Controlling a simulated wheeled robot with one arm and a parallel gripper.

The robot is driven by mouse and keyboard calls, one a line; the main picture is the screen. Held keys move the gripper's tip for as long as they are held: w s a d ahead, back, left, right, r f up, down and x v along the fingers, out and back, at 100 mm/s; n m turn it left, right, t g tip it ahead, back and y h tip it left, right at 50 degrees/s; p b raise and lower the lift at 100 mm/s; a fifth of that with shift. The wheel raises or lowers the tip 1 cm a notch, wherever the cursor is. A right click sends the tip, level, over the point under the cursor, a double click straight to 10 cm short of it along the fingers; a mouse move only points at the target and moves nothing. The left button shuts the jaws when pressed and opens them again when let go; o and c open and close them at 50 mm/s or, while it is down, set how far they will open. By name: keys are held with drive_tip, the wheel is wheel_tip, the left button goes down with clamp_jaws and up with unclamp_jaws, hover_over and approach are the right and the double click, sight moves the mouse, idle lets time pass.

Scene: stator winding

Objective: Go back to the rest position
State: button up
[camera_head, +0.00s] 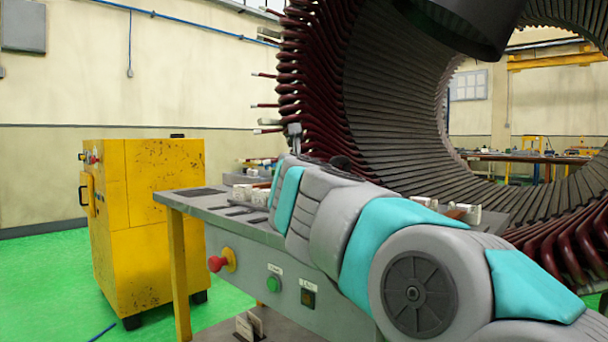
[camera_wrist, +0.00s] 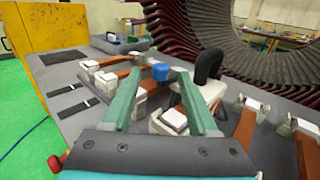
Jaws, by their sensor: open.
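My gripper (camera_wrist: 161,76) shows in the wrist view with its two green fingers apart, over the grey workbench (camera_wrist: 85,66). A small blue piece (camera_wrist: 160,71) shows between the fingertips; I cannot tell whether it touches them. Under and beside the fingers, copper-brown bars (camera_wrist: 128,78) rest in white blocks (camera_wrist: 174,119) on the bench. In the head view my arm reaches from the lower right across the bench and hides much of its top. The gripper's fingers cannot be made out there. The large stator (camera_head: 385,100) with dark red coil ends stands behind the bench.
A yellow cabinet (camera_head: 150,205) stands left of the bench. The bench front carries a red knob (camera_head: 217,263) and a green button (camera_head: 273,284). Green floor (camera_head: 45,285) is open at the left.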

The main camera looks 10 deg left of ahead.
drive_tip(key=shift+s, duration=0.5)
